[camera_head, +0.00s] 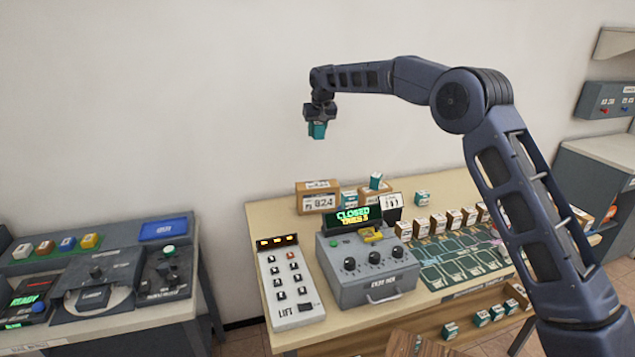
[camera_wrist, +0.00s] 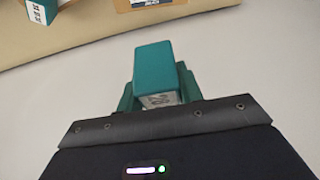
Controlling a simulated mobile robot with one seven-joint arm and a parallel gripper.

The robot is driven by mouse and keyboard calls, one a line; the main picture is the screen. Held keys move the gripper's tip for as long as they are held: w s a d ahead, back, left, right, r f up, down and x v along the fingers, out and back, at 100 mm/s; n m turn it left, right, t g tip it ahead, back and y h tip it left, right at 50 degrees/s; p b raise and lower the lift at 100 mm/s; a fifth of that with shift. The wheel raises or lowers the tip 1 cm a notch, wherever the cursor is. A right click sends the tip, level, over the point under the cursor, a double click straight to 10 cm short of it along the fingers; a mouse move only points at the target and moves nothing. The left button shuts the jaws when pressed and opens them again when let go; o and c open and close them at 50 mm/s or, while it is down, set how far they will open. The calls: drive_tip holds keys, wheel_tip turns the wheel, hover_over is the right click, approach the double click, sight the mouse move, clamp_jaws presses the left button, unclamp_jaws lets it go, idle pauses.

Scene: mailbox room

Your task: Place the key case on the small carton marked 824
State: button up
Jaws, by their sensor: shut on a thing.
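My gripper (camera_head: 319,117) is shut on a small teal case (camera_head: 318,131) with a white label, high in the air above the table's back edge. In the wrist view the teal case (camera_wrist: 153,68) sits between the fingers (camera_wrist: 160,92). The brown carton marked 824 (camera_head: 318,203) stands at the table's back left, well below the gripper. A brown carton edge (camera_wrist: 150,4) shows at the top of the wrist view; its number cannot be read there.
Teal boxes (camera_head: 349,200) stand right of the carton, one (camera_head: 376,181) raised on a brown box. In front are a grey control box (camera_head: 367,272) with a lit sign (camera_head: 354,218), and a lift panel (camera_head: 289,285). Small brown cartons (camera_head: 438,224) line the right. The air around the gripper is clear.

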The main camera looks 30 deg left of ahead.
sight(316, 182)
wheel_tip(316, 182, down, 19)
drive_tip(key=shift+f, duration=0.15)
idle(0.5)
drive_tip(key=shift+f, duration=0.15)
drive_tip(key=o, duration=1.1)
drive_tip(key=v, duration=1.2)
